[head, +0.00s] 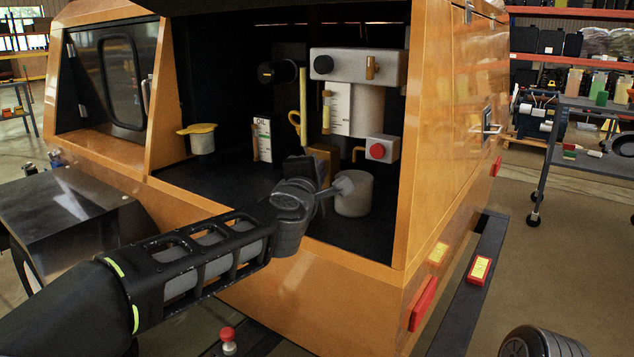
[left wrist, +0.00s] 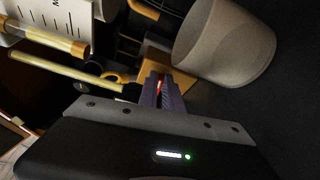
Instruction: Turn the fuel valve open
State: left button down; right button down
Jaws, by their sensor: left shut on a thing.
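My left gripper (head: 303,170) reaches into the open bay of the orange light tower (head: 290,290). It is at a brass-coloured block (head: 324,155), which looks like the fuel valve body and is partly hidden behind the gripper. In the left wrist view the gripper's fingers (left wrist: 158,90) are shut on a small red part, probably the valve handle (left wrist: 159,86), in front of the brass block (left wrist: 184,82). The fingers hide most of the handle, so I cannot tell its angle. My right gripper is not in view.
A grey cylinder (head: 354,195) stands just right of the gripper. A grey box with a red button (head: 377,151), a yellow dipstick tube (head: 303,95) and a yellow-capped filler (head: 201,140) are nearby. The bay's right wall (head: 425,150) bounds the space. The bay floor at left is clear.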

pick_arm(q)
jog(key=shift+f+m, duration=0.1)
jog(key=shift+m, duration=0.3)
jog(key=c, duration=1.5)
grip_release()
jog(key=shift+f+v, duration=0.15)
jog(key=shift+v, duration=1.8)
jog(key=shift+f+v, duration=0.15)
jog(key=shift+v, duration=1.75)
jog(key=shift+r, duration=0.15)
